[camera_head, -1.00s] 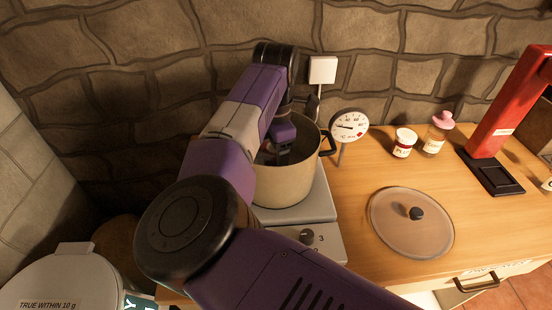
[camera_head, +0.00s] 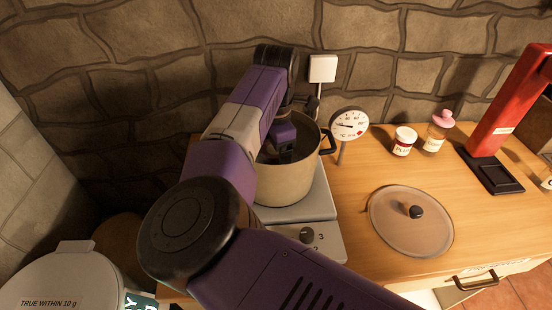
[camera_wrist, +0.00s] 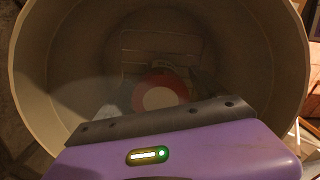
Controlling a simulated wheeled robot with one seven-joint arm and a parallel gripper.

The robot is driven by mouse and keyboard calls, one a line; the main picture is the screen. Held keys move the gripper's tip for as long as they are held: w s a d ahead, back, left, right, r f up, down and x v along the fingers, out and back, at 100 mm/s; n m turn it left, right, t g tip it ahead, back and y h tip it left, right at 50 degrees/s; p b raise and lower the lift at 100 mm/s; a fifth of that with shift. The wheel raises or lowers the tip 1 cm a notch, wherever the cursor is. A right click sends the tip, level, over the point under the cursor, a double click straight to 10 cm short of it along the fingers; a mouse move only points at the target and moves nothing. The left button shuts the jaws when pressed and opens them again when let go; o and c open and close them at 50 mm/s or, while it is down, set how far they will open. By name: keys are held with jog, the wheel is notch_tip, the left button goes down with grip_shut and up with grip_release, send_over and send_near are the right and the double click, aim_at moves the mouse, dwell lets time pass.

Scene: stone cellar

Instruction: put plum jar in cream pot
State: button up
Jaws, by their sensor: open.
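The cream pot (camera_head: 290,185) stands on the grey hot plate, its lid off. My gripper (camera_head: 283,155) reaches down into it; the near wall hides the fingertips in the head view. In the wrist view, the inside of the pot (camera_wrist: 60,60) surrounds my open gripper. A round red thing with a pale centre (camera_wrist: 160,95) shows low in the pot, just beyond the gripper's edge; I cannot tell whether my fingers touch it. A small jar with a white lid and a red-and-white label (camera_head: 403,142), seeming to start "PL", stands on the counter.
A dial thermometer (camera_head: 349,124) stands close to the pot's right. A pink-topped jar (camera_head: 437,132) is beside the white-lidded jar. A round glass lid (camera_head: 390,225) lies on the counter front. A red stand (camera_head: 508,110) is at right.

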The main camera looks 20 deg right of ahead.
notch_tip(320, 180, up, 12)
jog(key=shift+f+b, duration=0.15)
jog(key=shift+b, duration=0.75)
